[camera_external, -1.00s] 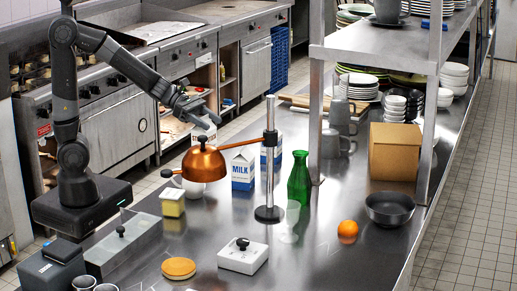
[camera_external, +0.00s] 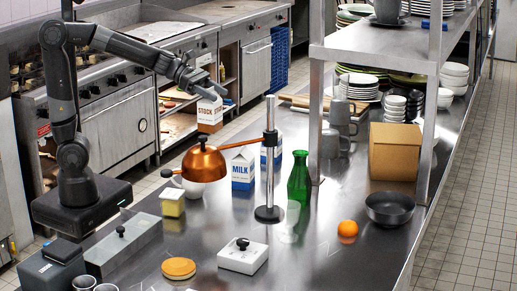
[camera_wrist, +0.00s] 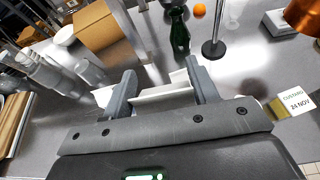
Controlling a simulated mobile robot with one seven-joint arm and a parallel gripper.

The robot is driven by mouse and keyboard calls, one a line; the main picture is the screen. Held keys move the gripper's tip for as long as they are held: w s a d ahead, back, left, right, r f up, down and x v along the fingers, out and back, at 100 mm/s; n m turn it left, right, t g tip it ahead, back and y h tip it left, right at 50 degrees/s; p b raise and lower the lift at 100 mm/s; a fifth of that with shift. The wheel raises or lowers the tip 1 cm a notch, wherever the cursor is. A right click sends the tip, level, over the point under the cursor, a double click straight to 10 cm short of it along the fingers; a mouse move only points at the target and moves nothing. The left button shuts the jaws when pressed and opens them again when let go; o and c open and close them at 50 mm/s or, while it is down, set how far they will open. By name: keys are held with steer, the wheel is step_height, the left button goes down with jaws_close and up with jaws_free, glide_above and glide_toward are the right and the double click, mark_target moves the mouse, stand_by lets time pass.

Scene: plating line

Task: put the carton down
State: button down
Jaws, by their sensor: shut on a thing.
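A white carton with a brown lower part and the word STOCK (camera_external: 210,116) hangs upright from my gripper (camera_external: 207,94). In the wrist view my gripper (camera_wrist: 163,88) is shut on the carton's white top (camera_wrist: 162,95), with one finger on each side. In the external view the carton is above and behind the copper lamp shade, clear of the counter top (camera_external: 330,255). Its lower body is hidden in the wrist view.
A MILK carton (camera_external: 243,171), another carton (camera_external: 277,154), a green bottle (camera_external: 299,178) and the copper lamp (camera_external: 204,165) stand close together. An orange (camera_external: 347,229), a dark bowl (camera_external: 388,208) and a cardboard box (camera_external: 395,152) stand to the right. The front right counter is clear.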

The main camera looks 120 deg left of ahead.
steer(key=w+a+n+g+y, duration=0.25)
steer(key=a+n+y, duration=0.2)
steer(key=a, duration=0.55)
steer(key=w+a+r+n+g+y, duration=0.1)
steer(key=a+n+g+y, duration=0.35)
steer(key=a, duration=0.55)
steer(key=w+a+n+g+y, duration=0.2)
steer(key=a+n+y, duration=0.25)
steer(key=a, duration=0.55)
steer(key=s+a+f+n+g, duration=0.2)
steer(key=s+a+f, duration=0.1)
steer(key=a+f, duration=0.4)
steer(key=s+a+f+n+g, duration=0.2)
steer(key=a+f, duration=0.4)
steer(key=f, duration=0.4)
steer(key=shift+s+a, duration=0.4)
steer(key=shift+s, duration=0.5)
steer(key=shift+f, duration=0.1)
steer(key=c, duration=0.5)
jaws_free()
steer(key=shift+f, duration=0.15)
